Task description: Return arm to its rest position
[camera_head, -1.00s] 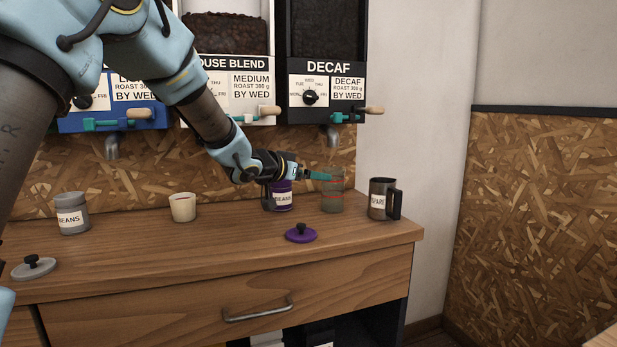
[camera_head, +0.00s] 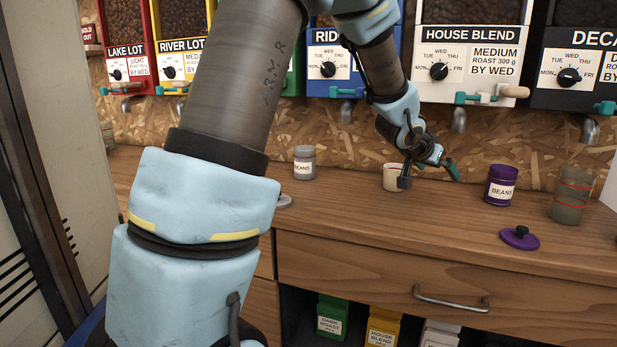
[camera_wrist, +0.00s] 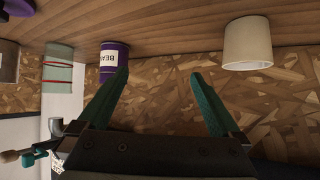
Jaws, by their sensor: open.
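My gripper (camera_head: 447,170) is over the counter, in front of the chipboard wall, between the cream cup (camera_head: 393,177) and the purple beans canister (camera_head: 500,186). It is close to the cup in the head view; I cannot tell whether they touch there. In the wrist view my gripper (camera_wrist: 162,78) has its two teal fingers spread apart with nothing between them. The wrist view also shows the purple canister (camera_wrist: 113,58) beyond the left finger and the cream cup (camera_wrist: 247,44) beyond the right one. My arm reaches across the head view from the lower left.
A grey beans canister (camera_head: 304,163) stands left of the cup. A clear jar with red lines (camera_head: 572,196) stands at the right, and a purple lid (camera_head: 519,238) lies in front. Bean dispensers with handles and spouts, such as House Blend (camera_head: 470,50), hang above the counter (camera_head: 390,235).

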